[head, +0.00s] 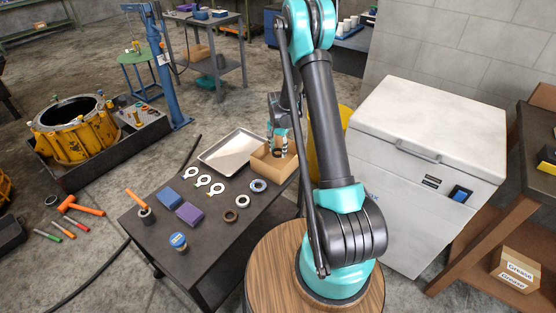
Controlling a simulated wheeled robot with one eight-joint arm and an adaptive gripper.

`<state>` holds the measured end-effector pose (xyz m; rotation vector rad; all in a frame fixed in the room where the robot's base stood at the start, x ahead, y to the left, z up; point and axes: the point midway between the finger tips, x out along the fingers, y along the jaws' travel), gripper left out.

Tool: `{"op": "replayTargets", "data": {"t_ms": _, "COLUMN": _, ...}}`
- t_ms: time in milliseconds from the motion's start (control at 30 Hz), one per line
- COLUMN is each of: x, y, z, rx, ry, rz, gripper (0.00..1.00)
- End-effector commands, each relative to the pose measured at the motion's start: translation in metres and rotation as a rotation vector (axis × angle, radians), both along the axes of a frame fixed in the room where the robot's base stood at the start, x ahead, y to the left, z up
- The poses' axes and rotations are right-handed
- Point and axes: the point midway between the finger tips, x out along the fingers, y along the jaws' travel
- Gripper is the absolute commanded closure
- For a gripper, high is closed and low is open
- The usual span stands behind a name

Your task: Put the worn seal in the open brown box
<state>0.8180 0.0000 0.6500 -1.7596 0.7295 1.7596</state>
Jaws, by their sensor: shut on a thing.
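The open brown box (261,163) stands at the right rear of the dark table. My gripper (279,152) points down over the right part of the box, its tips at or just below the rim. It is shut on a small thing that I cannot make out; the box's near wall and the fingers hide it. On the table in front of the box lie a blue-grey ring (258,185), a pale ring (243,201) and a brown ring (231,215). I cannot tell whether one of these is the worn seal or whether it is in my gripper.
The dark table (205,255) also holds a silver tray (230,152), several pale tabbed washers (203,181), blue (169,197) and purple (189,213) blocks, a blue-topped can (178,242) and an orange-handled tool (138,200). A white chest (425,160) stands right of my arm.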

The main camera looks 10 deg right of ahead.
Motion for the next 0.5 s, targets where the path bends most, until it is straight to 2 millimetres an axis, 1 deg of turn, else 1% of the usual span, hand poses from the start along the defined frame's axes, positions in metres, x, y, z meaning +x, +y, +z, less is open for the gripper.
{"op": "replayTargets", "data": {"t_ms": 33, "x": 0.0, "y": 0.0, "z": -0.009, "rx": 0.0, "ry": 0.0, "rz": 0.0, "gripper": 0.76}}
{"op": "replayTargets", "data": {"t_ms": 100, "x": 0.0, "y": 0.0, "z": -0.016, "rx": 0.0, "ry": 0.0, "rz": 0.0, "gripper": 0.76}}
{"op": "replayTargets", "data": {"t_ms": 333, "x": 0.0, "y": 0.0, "z": -0.03, "rx": 0.0, "ry": 0.0, "rz": 0.0, "gripper": 0.76}}
{"op": "replayTargets", "data": {"t_ms": 500, "x": 0.0, "y": 0.0, "z": -0.051, "rx": 0.0, "ry": 0.0, "rz": 0.001, "gripper": 0.76}}
